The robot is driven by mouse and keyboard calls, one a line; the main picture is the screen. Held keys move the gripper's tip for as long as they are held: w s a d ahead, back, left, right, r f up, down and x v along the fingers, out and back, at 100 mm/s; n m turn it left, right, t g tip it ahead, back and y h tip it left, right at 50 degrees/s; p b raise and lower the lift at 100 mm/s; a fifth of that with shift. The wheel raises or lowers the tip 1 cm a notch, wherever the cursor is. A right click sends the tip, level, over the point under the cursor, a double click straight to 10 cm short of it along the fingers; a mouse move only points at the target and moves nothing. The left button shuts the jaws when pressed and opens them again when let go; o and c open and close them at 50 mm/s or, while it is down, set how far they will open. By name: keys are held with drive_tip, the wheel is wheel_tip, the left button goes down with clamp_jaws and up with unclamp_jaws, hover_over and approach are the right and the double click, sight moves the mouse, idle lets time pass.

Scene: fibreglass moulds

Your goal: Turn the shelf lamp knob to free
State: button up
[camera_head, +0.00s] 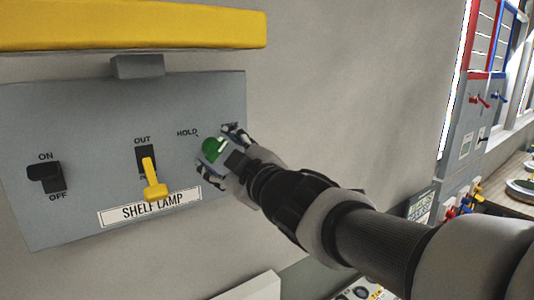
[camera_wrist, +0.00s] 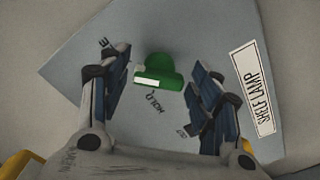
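The shelf lamp panel (camera_head: 90,115) is a grey plate on the wall with a "SHELF LAMP" label (camera_head: 150,206). Its green knob (camera_head: 211,146) is at the panel's right, near the words HOLD and FREE; FREE is partly covered by my gripper. My gripper (camera_head: 222,158) is at the knob, fingers spread. In the wrist view the green knob (camera_wrist: 158,72) has a white mark and lies between and just beyond the open fingertips (camera_wrist: 163,62). A gap shows on both sides, so no grip is visible. HOLD reads below the knob there.
A black ON/OFF switch (camera_head: 46,178) and a yellow lever (camera_head: 153,180) under OUT are on the same panel, left of the knob. A yellow shelf edge (camera_head: 130,27) juts out above. Bare wall lies right of the panel; another panel (camera_head: 466,140) stands far right.

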drive_tip(key=shift+o, duration=0.4)
drive_tip(key=shift+s+d, duration=0.1)
drive_tip(key=v, duration=1.2)
